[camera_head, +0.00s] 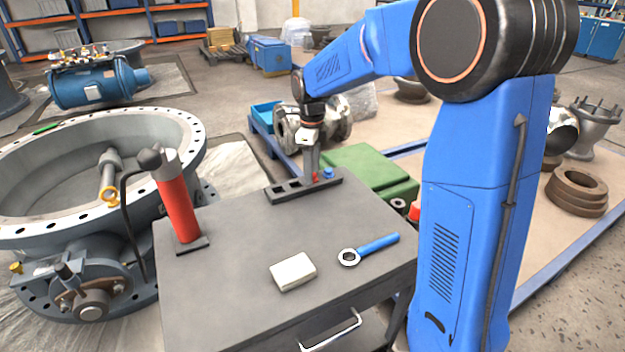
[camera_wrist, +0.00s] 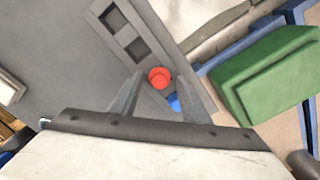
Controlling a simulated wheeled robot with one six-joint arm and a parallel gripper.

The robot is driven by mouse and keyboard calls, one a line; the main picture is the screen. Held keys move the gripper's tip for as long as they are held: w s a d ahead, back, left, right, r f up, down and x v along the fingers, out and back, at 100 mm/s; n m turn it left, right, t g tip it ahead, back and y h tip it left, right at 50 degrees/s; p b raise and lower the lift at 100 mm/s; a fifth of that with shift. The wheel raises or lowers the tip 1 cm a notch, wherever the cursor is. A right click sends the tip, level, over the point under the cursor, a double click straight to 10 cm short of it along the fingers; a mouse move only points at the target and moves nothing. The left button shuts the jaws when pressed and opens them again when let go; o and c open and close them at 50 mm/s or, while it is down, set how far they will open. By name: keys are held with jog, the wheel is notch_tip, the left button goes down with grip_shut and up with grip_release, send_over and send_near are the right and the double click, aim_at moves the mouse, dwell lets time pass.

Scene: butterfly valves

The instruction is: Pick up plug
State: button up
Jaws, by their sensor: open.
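A red plug (camera_wrist: 159,77) and a blue plug (camera_wrist: 174,103) sit at one end of a dark rack with square slots. In the head view, the red plug (camera_head: 316,176) and the blue plug (camera_head: 328,173) show at the right part of the rack (camera_head: 290,196). Which plug is meant cannot be told. My gripper (camera_head: 312,172) points down over the rack. In the wrist view, my gripper (camera_wrist: 160,76) is open, with the red plug showing between its fingertips and the blue plug partly hidden by the right finger. Contact cannot be told.
The rack stands at the back edge of a grey cart top (camera_head: 240,250). A red cylinder (camera_head: 178,205) with a black hose, a white block (camera_head: 293,271) and a blue-handled ring tool (camera_head: 370,246) are also there. A green box (camera_head: 360,165) stands behind the cart.

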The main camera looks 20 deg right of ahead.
jog(key=shift+f, duration=0.2)
grip_shut()
jog(key=shift+r, duration=0.1)
